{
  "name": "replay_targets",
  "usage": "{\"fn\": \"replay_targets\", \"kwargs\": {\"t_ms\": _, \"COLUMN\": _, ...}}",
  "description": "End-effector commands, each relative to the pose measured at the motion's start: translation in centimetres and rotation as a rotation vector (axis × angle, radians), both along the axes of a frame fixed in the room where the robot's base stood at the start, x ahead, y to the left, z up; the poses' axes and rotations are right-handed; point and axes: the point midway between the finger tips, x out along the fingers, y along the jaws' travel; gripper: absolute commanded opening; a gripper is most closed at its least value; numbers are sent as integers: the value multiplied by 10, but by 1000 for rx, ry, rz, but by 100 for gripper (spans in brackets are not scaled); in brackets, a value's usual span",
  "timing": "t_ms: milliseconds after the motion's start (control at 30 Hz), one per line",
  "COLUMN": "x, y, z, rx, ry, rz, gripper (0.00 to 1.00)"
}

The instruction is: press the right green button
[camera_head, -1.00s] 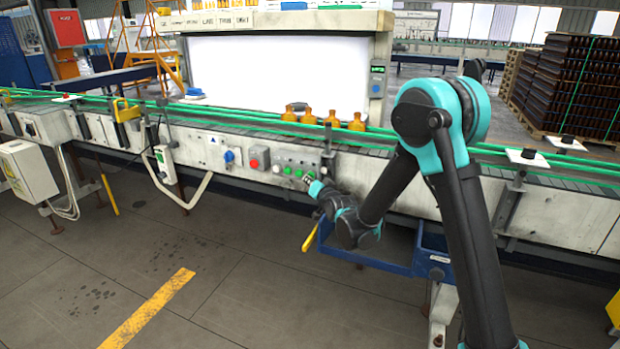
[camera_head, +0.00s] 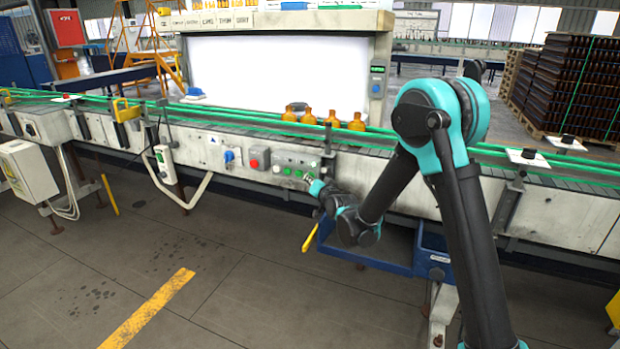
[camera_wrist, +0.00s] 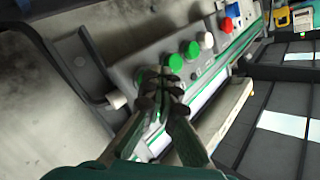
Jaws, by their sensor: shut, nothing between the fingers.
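A grey control panel (camera_head: 297,160) on the conveyor's side carries a row with a white button and green buttons. It also shows in the wrist view, where two green buttons (camera_wrist: 190,50) (camera_wrist: 175,62) are clear. The rightmost green button (camera_wrist: 142,76) is partly hidden behind my fingertips. My gripper (camera_wrist: 163,82) is shut and empty, its fingertips right in front of that button. I cannot tell whether they touch it. In the head view my gripper (camera_head: 309,179) is at the right end of the button row.
A red button (camera_head: 254,163) and a blue switch (camera_head: 229,157) sit left of the panel. Several amber bottles (camera_head: 332,118) stand on the conveyor above. Open floor (camera_head: 230,290) is in front.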

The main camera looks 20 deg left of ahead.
Motion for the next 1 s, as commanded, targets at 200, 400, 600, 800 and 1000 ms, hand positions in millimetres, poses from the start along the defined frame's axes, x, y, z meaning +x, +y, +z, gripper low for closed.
{"fn": "replay_targets", "kwargs": {"t_ms": 200, "x": -10, "y": 1, "z": 0, "rx": -1, "ry": -1, "rz": 0, "gripper": 0}}
{"fn": "replay_targets", "kwargs": {"t_ms": 400, "x": -17, "y": 1, "z": 0, "rx": 0, "ry": 0, "rz": 1, "gripper": 0}}
{"fn": "replay_targets", "kwargs": {"t_ms": 600, "x": -17, "y": 1, "z": 0, "rx": -1, "ry": -1, "rz": 0, "gripper": 0}}
{"fn": "replay_targets", "kwargs": {"t_ms": 800, "x": -20, "y": 2, "z": 0, "rx": 0, "ry": 1, "rz": 1, "gripper": 0}}
{"fn": "replay_targets", "kwargs": {"t_ms": 1000, "x": -37, "y": 3, "z": 0, "rx": -2, "ry": -2, "rz": 2, "gripper": 0}}
